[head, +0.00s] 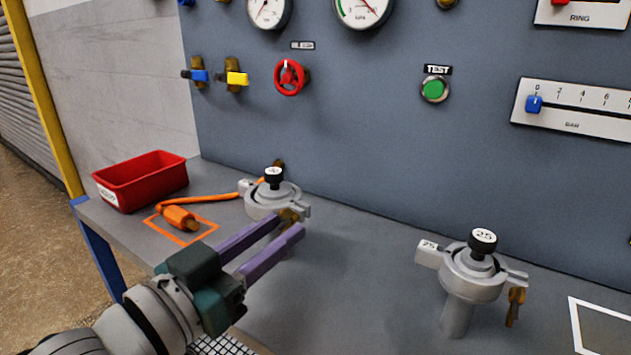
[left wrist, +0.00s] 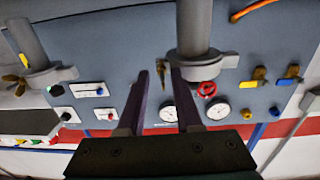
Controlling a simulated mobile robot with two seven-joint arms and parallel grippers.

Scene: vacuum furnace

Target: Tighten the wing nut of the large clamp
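A grey clamp (head: 262,208) with a black-capped post stands at the back left of the bench. Its brass wing nut (head: 289,216) is on its right side; the number on its cap is too small to read surely. A second grey clamp (head: 470,280), marked 25, stands at the right with a brass wing nut (head: 515,305) hanging on its right. My left gripper (head: 287,228) is open at the back-left clamp's wing nut. In the left wrist view, that wing nut (left wrist: 161,72) shows in the gap between the purple fingertips (left wrist: 158,82); contact cannot be told. My right gripper is out of view.
A red bin (head: 140,182) stands at the bench's left end. An orange gauge or tool (head: 180,217) with an orange cable lies in an orange outline beside it. The grey panel (head: 370,130) with valves and dials rises behind. The bench between the clamps is clear.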

